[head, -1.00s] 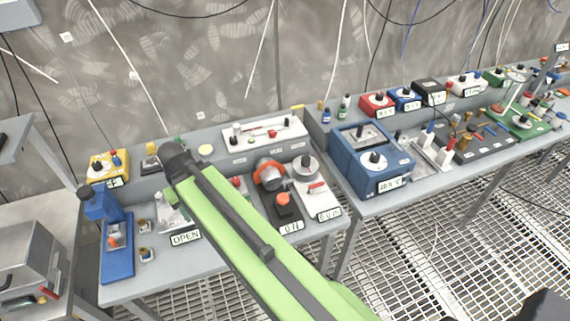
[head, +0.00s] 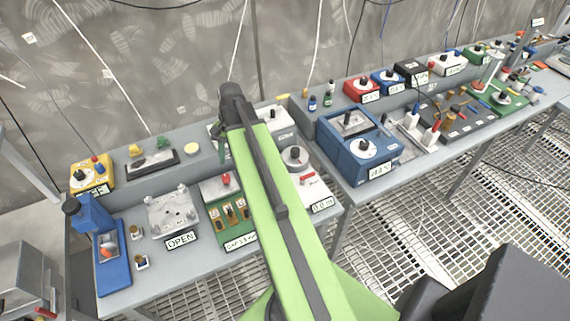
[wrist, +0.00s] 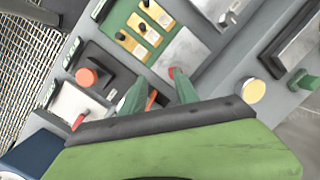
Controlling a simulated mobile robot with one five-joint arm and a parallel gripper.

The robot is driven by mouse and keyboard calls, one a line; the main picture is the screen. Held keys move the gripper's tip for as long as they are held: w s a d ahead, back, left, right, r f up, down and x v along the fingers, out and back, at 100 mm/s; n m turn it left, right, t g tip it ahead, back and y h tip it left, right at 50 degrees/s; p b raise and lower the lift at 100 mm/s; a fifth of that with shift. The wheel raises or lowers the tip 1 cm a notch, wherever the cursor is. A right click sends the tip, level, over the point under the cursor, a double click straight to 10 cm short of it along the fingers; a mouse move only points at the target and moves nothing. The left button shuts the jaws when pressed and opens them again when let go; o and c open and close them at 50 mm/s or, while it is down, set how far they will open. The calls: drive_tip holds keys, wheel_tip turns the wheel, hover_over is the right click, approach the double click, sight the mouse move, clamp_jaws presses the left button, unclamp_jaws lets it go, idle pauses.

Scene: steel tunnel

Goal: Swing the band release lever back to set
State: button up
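My gripper (wrist: 160,88) points down over the bench, its two green fingers apart with nothing clearly held. An orange piece (wrist: 151,99), perhaps the orange band, shows partly between the fingers. Beside it is a black unit with a round orange-red knob (wrist: 87,77). A red knob (wrist: 174,72) on a grey plate is close to the right finger; contact cannot be told. In the head view this red knob (head: 225,180) is behind a green panel. No lever is clearly identifiable as the band release.
A white unit with a red handle (head: 307,177) stands right of my arm; a blue box (head: 365,152) is farther right. The green panel (head: 233,225), a grey plate fixture (head: 172,213) and a blue stand (head: 113,258) are to the left. Bare bench (head: 190,275) lies in front.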

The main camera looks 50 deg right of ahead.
drive_tip(key=s+d+r+m+t+y+p, duration=0.1)
drive_tip(key=s+d+m, duration=0.3)
drive_tip(key=d, duration=0.4)
drive_tip(key=s+d+r+m, duration=0.2)
drive_tip(key=s+d+m, duration=0.2)
drive_tip(key=d, duration=0.3)
drive_tip(key=s+d+r+m+t+y+p, duration=0.1)
drive_tip(key=s+d+m, duration=0.2)
drive_tip(key=s+d, duration=0.35)
drive_tip(key=b+x, duration=0.5)
drive_tip(key=w+d+b+x, duration=0.1)
drive_tip(key=b+x, duration=0.4)
drive_tip(key=x, duration=0.1)
drive_tip(key=w+b+x, duration=0.1)
drive_tip(key=b+x, duration=0.5)
drive_tip(key=shift+d+f, duration=0.1)
drive_tip(key=shift+d, duration=0.25)
drive_tip(key=shift+a+f, duration=0.2)
drive_tip(key=shift+f, duration=0.1)
drive_tip(key=shift+r, duration=0.1)
clamp_jaws()
